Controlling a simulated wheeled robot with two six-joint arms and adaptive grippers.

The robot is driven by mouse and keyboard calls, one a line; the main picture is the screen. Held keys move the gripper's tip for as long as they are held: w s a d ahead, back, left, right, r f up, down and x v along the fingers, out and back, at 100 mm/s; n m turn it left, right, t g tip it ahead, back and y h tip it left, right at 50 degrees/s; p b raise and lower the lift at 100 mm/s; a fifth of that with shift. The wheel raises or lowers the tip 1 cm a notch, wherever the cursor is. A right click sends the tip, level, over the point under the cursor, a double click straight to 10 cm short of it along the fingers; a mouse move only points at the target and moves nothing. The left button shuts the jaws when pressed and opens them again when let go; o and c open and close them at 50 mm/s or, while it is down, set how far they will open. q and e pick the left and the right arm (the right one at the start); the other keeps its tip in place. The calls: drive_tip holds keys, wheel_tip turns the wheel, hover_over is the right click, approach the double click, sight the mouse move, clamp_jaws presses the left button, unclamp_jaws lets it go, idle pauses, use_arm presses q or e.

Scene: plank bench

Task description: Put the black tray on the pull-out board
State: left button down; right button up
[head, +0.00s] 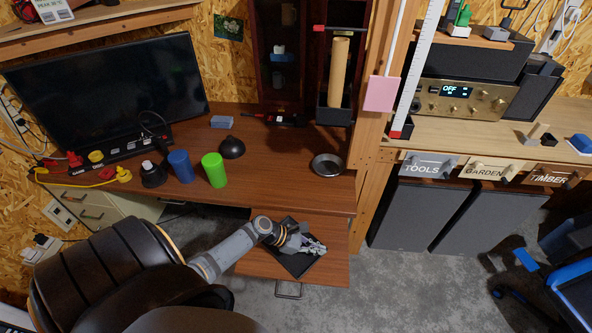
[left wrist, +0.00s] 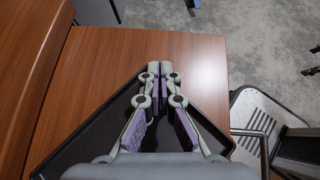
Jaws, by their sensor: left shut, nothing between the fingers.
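The black tray (head: 297,266) lies on the brown wooden pull-out board (head: 335,262), which sticks out below the desk's front edge. In the left wrist view the tray (left wrist: 92,136) spreads out below the fingers on both sides, and the bare board (left wrist: 200,58) shows beyond its corner. My left gripper (head: 314,246) is over the tray, its fingers hiding part of it. In the left wrist view the fingertips (left wrist: 160,68) are together with nothing between them. I cannot tell whether the fingers touch the tray. My right gripper is in neither view.
The desk (head: 265,170) above holds a green cup (head: 214,170), a blue cup (head: 181,166), a dark dome-shaped thing (head: 232,147) and a metal bowl (head: 327,165). A wooden post (head: 375,170) stands right of the board. The grey floor (head: 395,285) is clear there.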

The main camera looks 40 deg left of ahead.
sight(281, 255)
use_arm(q)
drive_tip(key=shift+s+a+r, duration=0.15)
drive_tip(key=shift+s+r, duration=0.05)
drive_tip(key=shift+r, duration=0.1)
drive_tip(key=s+a, duration=0.2)
drive_tip(key=s+a+b, duration=0.1)
drive_tip(key=s+a, duration=0.1)
drive_tip(key=a, duration=0.1)
drive_tip(key=s+a, duration=0.2)
drive_tip(key=a, duration=0.1)
drive_tip(key=shift+s+f+b, duration=0.1)
drive_tip(key=shift+f+b, duration=0.05)
drive_tip(key=shift+b, duration=0.15)
drive_tip(key=shift+s+a, duration=0.4)
drive_tip(key=shift+a, duration=0.2)
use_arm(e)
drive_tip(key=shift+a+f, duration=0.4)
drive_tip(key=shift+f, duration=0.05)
